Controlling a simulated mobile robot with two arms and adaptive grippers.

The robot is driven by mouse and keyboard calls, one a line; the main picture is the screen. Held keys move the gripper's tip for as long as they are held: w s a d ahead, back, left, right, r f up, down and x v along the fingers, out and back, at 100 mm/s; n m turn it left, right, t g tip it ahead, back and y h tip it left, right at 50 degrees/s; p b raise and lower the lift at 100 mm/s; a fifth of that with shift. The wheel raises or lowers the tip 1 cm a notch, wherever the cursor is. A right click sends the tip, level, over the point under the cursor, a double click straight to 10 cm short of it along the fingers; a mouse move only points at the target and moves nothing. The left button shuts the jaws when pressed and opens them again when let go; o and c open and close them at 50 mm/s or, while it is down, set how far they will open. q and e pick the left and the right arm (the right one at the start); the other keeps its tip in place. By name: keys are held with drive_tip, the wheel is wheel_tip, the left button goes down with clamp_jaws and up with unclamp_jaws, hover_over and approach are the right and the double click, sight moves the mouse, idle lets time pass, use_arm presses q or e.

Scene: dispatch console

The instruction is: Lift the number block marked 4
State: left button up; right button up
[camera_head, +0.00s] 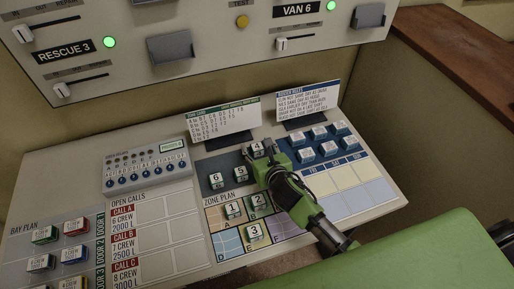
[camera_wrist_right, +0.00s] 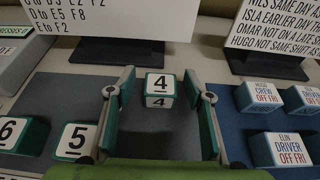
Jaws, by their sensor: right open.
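The number block marked 4 (camera_wrist_right: 160,85) is a small white-faced block with green sides, standing on a dark grey mat. In the right wrist view it lies between and just beyond the open fingertips of my right gripper (camera_wrist_right: 160,98), with a gap on both sides. In the head view the block (camera_head: 257,147) shows near the top of the mat, partly hidden by my green right gripper (camera_head: 262,162), which reaches in from the lower right. My left gripper does not show.
Blocks 5 (camera_head: 240,173) and 6 (camera_head: 216,181) stand left of my right gripper. Blocks 1 (camera_head: 233,210), 2 (camera_head: 258,201) and 3 (camera_head: 254,231) stand on the zone plan. Driver blocks (camera_wrist_right: 281,149) stand to the right. Two upright cards (camera_head: 223,124) (camera_head: 306,105) stand behind.

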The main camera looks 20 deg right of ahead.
drive_tip(key=shift+w, duration=0.1)
drive_tip(key=c, duration=1.1)
